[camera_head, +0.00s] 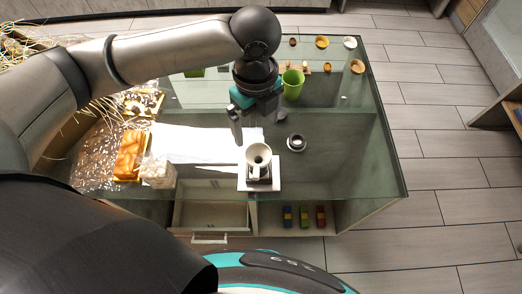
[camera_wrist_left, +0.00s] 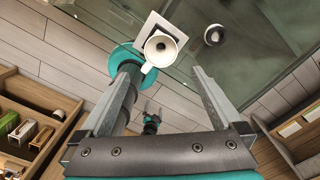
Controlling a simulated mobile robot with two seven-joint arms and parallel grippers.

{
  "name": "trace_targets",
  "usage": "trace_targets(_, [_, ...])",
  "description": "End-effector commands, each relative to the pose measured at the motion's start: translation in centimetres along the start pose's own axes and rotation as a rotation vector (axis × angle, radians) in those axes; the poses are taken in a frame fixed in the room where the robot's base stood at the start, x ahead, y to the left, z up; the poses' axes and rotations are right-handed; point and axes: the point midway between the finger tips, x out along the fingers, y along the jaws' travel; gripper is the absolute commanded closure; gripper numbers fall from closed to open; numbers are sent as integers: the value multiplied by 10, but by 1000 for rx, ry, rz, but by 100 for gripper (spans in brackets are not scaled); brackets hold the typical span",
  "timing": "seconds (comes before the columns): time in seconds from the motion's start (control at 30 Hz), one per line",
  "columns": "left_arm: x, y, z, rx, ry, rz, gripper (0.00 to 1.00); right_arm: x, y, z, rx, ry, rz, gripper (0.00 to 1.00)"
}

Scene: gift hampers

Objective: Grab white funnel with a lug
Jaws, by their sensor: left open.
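The white funnel (camera_head: 258,154) stands at the front edge of the glass table, over a white square plate (camera_head: 272,186). It also shows in the left wrist view (camera_wrist_left: 160,48), with its round mouth facing the camera and its lug toward the lower left. My left gripper (camera_head: 256,124) is open and empty, above the table and just behind the funnel in the head view. In the left wrist view the funnel lies beyond the fingertips (camera_wrist_left: 163,70), between their lines and untouched. A small black and teal part, perhaps my right gripper (camera_wrist_left: 151,119), shows far below; its jaws are unclear.
A small dark and white round piece (camera_head: 297,142) is right of the funnel. A green cup (camera_head: 292,84) and several small bowls stand farther back. A golden loaf-like item (camera_head: 131,155) and clear wrap (camera_head: 92,160) lie at left.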

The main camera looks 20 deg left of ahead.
Motion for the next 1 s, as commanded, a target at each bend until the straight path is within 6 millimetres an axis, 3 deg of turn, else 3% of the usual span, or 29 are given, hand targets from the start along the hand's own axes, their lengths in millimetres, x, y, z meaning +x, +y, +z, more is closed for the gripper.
trace_targets(0.13, [36, 1, -1, -1, 1, 5, 0, 5, -4, 21, 0, -34, -5, 0])
trace_targets(0.3, [67, 0, 0, -1, 0, 1, 0, 10, -4, 24, 0, -38, -6, 0])
trace_targets(0.6, [90, -2, -1, 0, 1, 0, 0, 13, -2, 9, 0, -12, -3, 0])
trace_targets(0.8, [122, -4, 0, -1, 0, 2, 0, 18, -3, 10, 0, -12, -3, 0])
trace_targets(1.0, [134, -4, 0, 2, -1, -1, 0, 20, -3, 10, 0, -12, -3, 0])
